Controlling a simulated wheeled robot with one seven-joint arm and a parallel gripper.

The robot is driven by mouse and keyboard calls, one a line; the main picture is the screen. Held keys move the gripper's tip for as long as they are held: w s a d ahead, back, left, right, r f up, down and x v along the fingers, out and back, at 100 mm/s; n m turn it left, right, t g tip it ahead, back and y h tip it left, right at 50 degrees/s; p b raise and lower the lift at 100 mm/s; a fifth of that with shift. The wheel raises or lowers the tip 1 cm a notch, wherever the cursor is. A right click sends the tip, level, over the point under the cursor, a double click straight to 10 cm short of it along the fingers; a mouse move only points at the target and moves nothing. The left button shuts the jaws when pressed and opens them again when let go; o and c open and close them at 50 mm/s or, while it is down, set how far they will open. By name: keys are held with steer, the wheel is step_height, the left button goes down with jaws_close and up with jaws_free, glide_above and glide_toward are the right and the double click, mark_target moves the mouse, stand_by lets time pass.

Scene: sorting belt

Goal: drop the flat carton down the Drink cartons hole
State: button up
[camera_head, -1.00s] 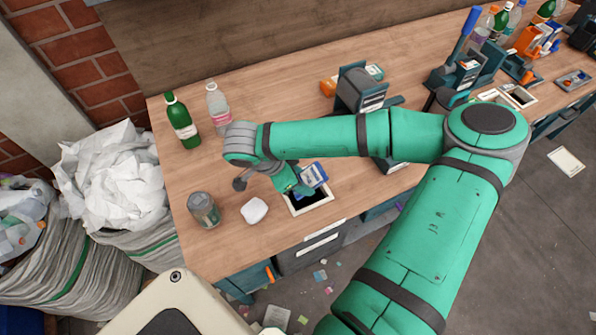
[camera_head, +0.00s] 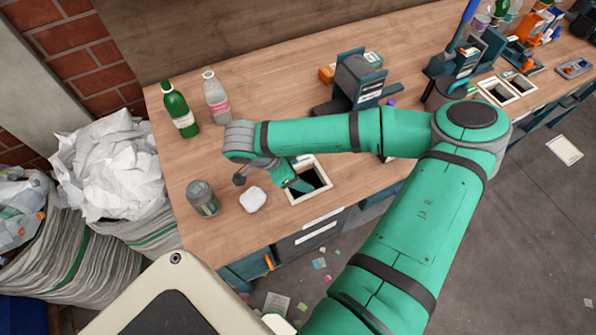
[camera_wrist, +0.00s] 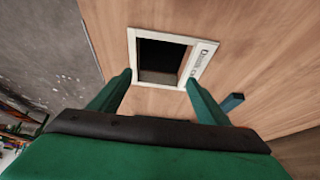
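The hole in the worktop, with its white frame (camera_head: 313,196), is open and dark inside. In the wrist view its frame (camera_wrist: 160,34) has a label on the right side, too small to read fully. The flat carton is not visible in either current view. The inside of the hole is too dark to show what lies there.
A green bottle (camera_head: 180,109), a clear bottle (camera_head: 216,98), a grey can (camera_head: 203,199) and a white lump (camera_head: 252,200) stand left of the hole. A dark teal device (camera_head: 359,80) stands behind it.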

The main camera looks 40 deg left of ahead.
steer(key=v, duration=1)
steer(key=shift+r, duration=0.4)
steer(key=shift+s+a, duration=0.1)
steer(key=shift+s, duration=0.1)
stand_by(0.3)
